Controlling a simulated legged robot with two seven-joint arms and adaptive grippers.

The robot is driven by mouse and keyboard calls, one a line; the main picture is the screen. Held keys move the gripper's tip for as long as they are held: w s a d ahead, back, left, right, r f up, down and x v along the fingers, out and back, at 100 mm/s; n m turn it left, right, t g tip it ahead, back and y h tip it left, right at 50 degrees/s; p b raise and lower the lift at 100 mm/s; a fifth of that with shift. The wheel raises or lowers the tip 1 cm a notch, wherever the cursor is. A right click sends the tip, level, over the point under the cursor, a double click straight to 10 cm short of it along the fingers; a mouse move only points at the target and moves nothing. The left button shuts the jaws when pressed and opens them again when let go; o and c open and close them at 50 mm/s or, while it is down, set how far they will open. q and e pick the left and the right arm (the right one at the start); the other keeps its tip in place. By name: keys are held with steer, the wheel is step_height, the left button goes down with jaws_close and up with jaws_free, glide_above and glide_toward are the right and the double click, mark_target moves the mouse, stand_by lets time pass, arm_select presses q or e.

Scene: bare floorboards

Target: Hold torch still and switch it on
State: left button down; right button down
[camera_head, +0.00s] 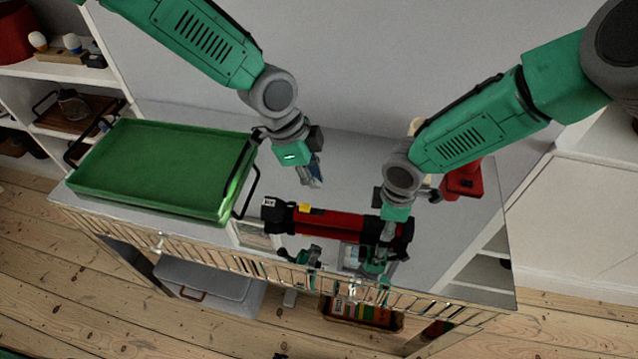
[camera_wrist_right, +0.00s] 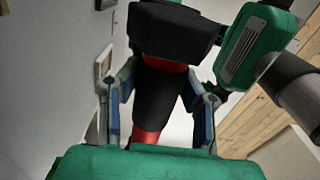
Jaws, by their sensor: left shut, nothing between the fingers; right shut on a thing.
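The torch (camera_head: 335,223), red and black, lies across the front half of the grey tabletop. A yellow switch (camera_head: 304,208) shows on its upper side, near its black left end. My right gripper (camera_head: 386,232) is shut on the torch near its right end. In the right wrist view the torch's black barrel (camera_wrist_right: 160,100) runs between the two blue-lined fingers, with red bands above and below. My left gripper (camera_head: 315,183) is shut and empty. It hangs behind the torch, apart from it, with its tips pointing down close to the switch.
A green tray (camera_head: 160,170) with black handles takes up the tabletop's left side. A red object (camera_head: 463,180) stands at the back right, partly behind my right arm. A railing (camera_head: 200,238) runs along the front edge. Shelves (camera_head: 60,70) stand at the left.

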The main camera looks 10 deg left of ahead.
steer(key=shift+d, duration=0.2)
steer(key=c, duration=1)
jaws_free()
steer(key=shift+r, duration=0.1)
